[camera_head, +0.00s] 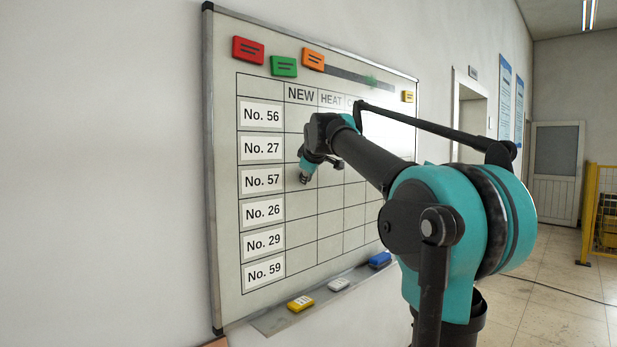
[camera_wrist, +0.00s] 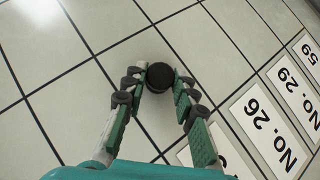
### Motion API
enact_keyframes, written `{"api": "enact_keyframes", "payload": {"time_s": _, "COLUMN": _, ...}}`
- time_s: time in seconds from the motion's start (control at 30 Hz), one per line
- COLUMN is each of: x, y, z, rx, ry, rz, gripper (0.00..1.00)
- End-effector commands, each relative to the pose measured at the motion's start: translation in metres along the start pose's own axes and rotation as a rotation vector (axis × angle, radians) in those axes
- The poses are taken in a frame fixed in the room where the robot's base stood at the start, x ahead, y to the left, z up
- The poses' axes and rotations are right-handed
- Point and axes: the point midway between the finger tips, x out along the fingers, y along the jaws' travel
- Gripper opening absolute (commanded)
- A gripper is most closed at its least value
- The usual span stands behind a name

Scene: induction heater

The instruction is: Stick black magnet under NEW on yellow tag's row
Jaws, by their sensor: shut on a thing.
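The whiteboard (camera_head: 225,180) carries a grid with a NEW column header (camera_head: 300,94) and rows No. 56, 27, 57, 26, 29 and 59. My gripper (camera_head: 304,179) is in front of the NEW column, about level with the No. 57 row label (camera_head: 262,180). In the wrist view my gripper (camera_wrist: 160,80) is shut on a small round black magnet (camera_wrist: 159,76). I cannot tell whether the magnet touches the board. A small yellow tag (camera_head: 408,97) is at the board's upper right; its writing is too small to read.
Red (camera_head: 248,50), green (camera_head: 284,66) and orange (camera_head: 313,59) tags sit along the board's top. The tray (camera_head: 275,322) below holds yellow (camera_head: 300,303), white (camera_head: 338,284) and blue (camera_head: 380,259) blocks. My arm hides much of the grid's right side.

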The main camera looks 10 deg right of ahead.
Motion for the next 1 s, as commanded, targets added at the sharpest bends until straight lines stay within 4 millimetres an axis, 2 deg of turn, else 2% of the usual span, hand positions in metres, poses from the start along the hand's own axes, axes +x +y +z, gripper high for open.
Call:
{"api": "enact_keyframes", "payload": {"time_s": 0.47, "x": 0.0029, "y": -0.0001, "z": -0.0031, "rx": 0.000, "ry": 0.000, "rz": 0.000, "gripper": 0.00}}
{"api": "enact_keyframes", "payload": {"time_s": 0.5, "x": 0.0027, "y": -0.0001, "z": -0.0030, "rx": 0.000, "ry": 0.000, "rz": 0.000, "gripper": 0.31}}
{"api": "enact_keyframes", "payload": {"time_s": 0.67, "x": 0.0027, "y": 0.0000, "z": -0.0028, "rx": 0.000, "ry": 0.000, "rz": 0.000, "gripper": 0.51}}
{"api": "enact_keyframes", "payload": {"time_s": 1.0, "x": 0.0007, "y": 0.0000, "z": -0.0028, "rx": 0.000, "ry": 0.000, "rz": 0.000, "gripper": 0.51}}
